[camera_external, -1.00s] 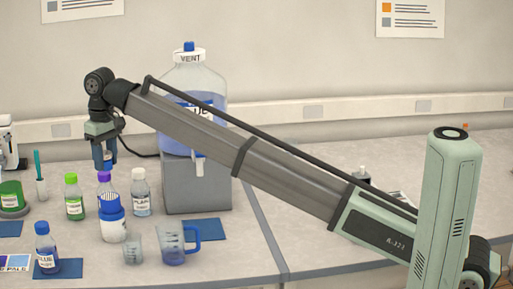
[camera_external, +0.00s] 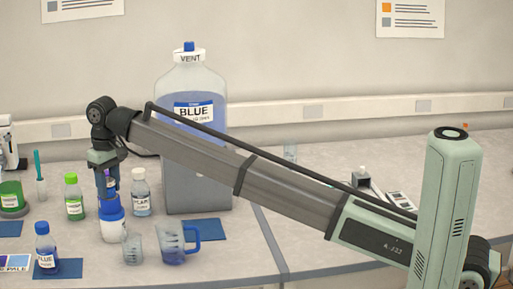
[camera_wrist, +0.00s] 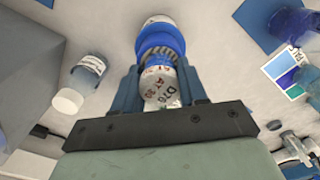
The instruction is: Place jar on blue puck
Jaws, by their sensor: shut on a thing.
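A white jar with a wide blue collar (camera_external: 113,229) stands upright on the bench, left of centre. In the wrist view the jar (camera_wrist: 161,43) shows its blue collar, a grey ribbed ring and a pale printed top between the fingers. My gripper (camera_external: 108,190) is over the jar, pointing down, and is shut on its top. The wrist view shows the gripper's fingers (camera_wrist: 162,85) on both sides of that top. I cannot pick out a separate blue puck; flat blue square mats (camera_external: 205,229) lie on the bench.
A clear beaker (camera_external: 132,249) and a blue-handled jug (camera_external: 173,243) stand close in front. A green-capped bottle (camera_external: 74,198) and a white-capped bottle (camera_external: 141,193) flank the jar. A blue bottle (camera_external: 44,250) stands on the front-left mat. The large blue carboy (camera_external: 190,100) stands behind.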

